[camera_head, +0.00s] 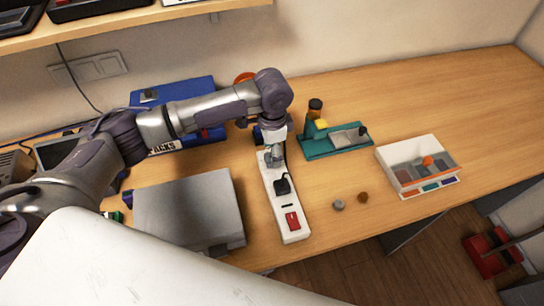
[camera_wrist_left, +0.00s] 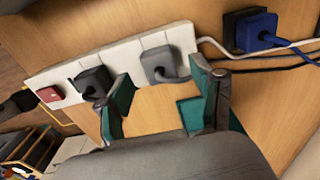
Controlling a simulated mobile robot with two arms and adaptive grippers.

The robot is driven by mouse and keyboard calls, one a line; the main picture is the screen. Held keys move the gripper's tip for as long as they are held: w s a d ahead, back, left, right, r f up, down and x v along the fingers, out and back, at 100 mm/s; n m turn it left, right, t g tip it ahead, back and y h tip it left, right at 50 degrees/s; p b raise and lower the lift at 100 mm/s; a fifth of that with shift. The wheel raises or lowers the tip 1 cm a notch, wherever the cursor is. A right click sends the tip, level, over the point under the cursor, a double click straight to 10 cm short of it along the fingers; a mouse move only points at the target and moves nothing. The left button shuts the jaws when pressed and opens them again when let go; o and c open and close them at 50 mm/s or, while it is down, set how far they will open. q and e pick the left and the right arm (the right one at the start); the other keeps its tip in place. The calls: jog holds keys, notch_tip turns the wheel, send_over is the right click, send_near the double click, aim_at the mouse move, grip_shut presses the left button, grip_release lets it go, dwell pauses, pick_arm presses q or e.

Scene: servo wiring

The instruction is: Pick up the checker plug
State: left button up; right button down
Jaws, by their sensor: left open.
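A white power strip (camera_head: 286,218) lies on the wooden table; it also shows in the left wrist view (camera_wrist_left: 122,56). A black plug (camera_head: 282,185) sits in it; the left wrist view shows this dark plug (camera_wrist_left: 94,82) and a grey plug (camera_wrist_left: 158,64), both with cords. A blue plug (camera_wrist_left: 257,30) sits apart in a dark socket. I cannot tell by marking which is the checker plug. My left gripper (camera_head: 273,155) is over the strip's far end, open and empty; its teal fingers (camera_wrist_left: 160,78) stand either side of the grey plug's area. My right gripper is not in view.
A red switch (camera_head: 292,221) is on the strip's near end. A grey case (camera_head: 190,210) stands left of the strip. A teal fixture (camera_head: 335,142) and a white parts tray (camera_head: 418,168) stand to the right. Two small knobs (camera_head: 339,205) lie between. The far right tabletop is clear.

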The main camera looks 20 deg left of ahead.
pick_arm(q)
notch_tip(320, 180, down, 2)
jog(key=shift+f, duration=0.5)
jog(key=c, duration=1.2)
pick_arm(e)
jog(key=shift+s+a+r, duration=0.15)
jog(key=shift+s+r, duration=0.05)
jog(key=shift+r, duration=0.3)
pick_arm(q)
jog(key=shift+r, duration=0.15)
jog(key=shift+c, duration=0.2)
